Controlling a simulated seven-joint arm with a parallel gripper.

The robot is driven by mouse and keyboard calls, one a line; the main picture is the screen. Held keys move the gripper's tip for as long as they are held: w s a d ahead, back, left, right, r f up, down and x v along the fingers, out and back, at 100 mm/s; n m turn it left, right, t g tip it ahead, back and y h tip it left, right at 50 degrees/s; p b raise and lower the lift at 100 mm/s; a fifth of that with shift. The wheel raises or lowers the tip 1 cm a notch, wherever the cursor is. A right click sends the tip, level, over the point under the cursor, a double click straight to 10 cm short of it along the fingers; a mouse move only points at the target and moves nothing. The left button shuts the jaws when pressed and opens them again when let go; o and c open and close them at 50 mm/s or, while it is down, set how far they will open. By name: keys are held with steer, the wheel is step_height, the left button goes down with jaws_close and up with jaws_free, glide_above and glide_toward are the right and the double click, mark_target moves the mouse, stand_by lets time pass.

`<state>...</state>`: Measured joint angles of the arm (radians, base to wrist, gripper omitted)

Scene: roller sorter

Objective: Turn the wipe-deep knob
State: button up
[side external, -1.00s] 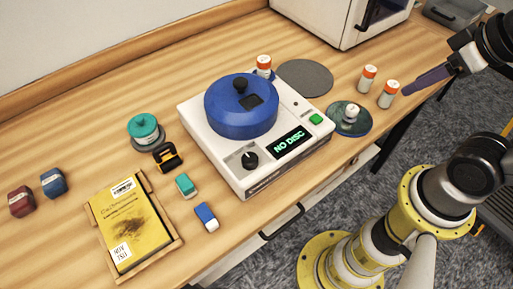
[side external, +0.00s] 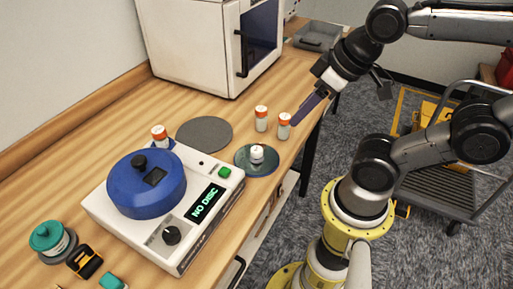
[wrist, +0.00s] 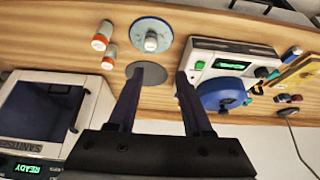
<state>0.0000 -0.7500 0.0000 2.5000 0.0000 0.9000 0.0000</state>
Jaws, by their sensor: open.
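The white machine (side external: 215,212) has a blue lid (side external: 146,190), a display reading "NO DISC" (side external: 205,201), a green button (side external: 224,172) and a black knob (side external: 171,235) on its front panel. No label on the knob is readable, so I cannot confirm it is the wipe-deep knob. In the wrist view the machine (wrist: 196,54) is at the right, with the knob (wrist: 261,72) near its far end. My gripper (side external: 297,121) is at the right, well away from the knob. The wrist view shows its two fingers apart and empty (wrist: 158,77).
Two orange-capped bottles (side external: 261,118) (side external: 284,126) stand near my gripper. A disc (side external: 267,167) with a small white-capped item and a grey round mat (side external: 204,134) lie beside the machine. A white cabinet (side external: 190,50) stands behind. A teal-topped container (side external: 47,235) is at left.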

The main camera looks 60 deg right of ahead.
steer(key=o, duration=0.3)
steer(key=shift+o, duration=0.2)
steer(key=w+a+r+m+g+y, duration=0.3)
steer(key=w+a+r+m+g, duration=0.1)
steer(key=w+a+r+m, duration=0.55)
steer(key=g, duration=0.5)
glide_above(171, 231)
steer(key=w+d, duration=0.4)
step_height(171, 231, down, 10)
steer(key=r, duration=0.1)
steer(key=shift+n, duration=0.25)
steer(key=x, duration=1.3)
steer(key=shift+w+a+f, duration=0.15)
steer(key=shift+f, duration=0.2)
